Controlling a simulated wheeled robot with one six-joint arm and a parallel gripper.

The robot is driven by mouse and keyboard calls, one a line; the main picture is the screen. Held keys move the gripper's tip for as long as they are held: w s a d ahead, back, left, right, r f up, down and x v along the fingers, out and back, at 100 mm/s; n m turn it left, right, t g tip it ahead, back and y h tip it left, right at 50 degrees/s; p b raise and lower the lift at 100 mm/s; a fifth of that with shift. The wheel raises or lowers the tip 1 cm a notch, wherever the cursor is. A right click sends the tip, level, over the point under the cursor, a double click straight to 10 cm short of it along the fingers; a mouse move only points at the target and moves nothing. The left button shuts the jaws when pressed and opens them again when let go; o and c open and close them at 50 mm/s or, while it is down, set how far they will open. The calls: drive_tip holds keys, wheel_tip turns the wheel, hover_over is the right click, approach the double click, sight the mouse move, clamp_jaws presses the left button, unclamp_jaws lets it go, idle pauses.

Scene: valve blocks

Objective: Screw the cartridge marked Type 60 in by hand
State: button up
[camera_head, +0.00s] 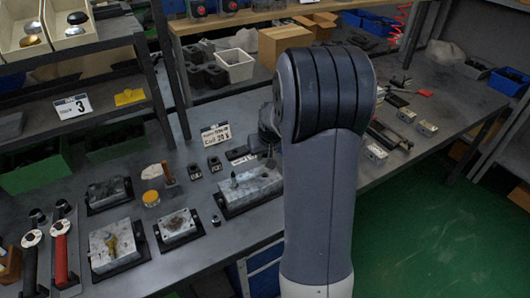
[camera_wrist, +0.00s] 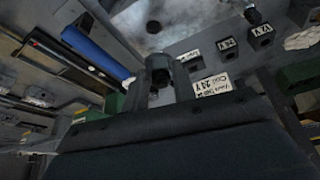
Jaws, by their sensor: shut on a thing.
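My gripper (camera_wrist: 160,78) is shut on a dark, round cartridge (camera_wrist: 159,65) in the wrist view; I cannot read any marking on it. A grey metal valve block (camera_wrist: 190,22) lies beyond the fingers, with a dark round port (camera_wrist: 153,27) and a dark stem (camera_wrist: 252,16) on its face. The cartridge looks apart from the port. In the head view this block (camera_head: 236,196) sits on the bench just left of my arm, which hides the gripper and cartridge. A white card (camera_head: 215,133) reading Coil 24 V stands behind; it also shows in the wrist view (camera_wrist: 212,86).
Small black coils (camera_head: 214,164) stand behind the block. A blue cylinder (camera_wrist: 95,50) lies left in the wrist view.

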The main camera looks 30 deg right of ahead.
drive_tip(key=shift+f, duration=0.1)
wheel_tip(320, 180, down, 5)
drive_tip(key=b, duration=0.4)
drive_tip(key=shift+f+b, duration=0.8)
drive_tip(key=shift+b, duration=0.4)
idle(1.0)
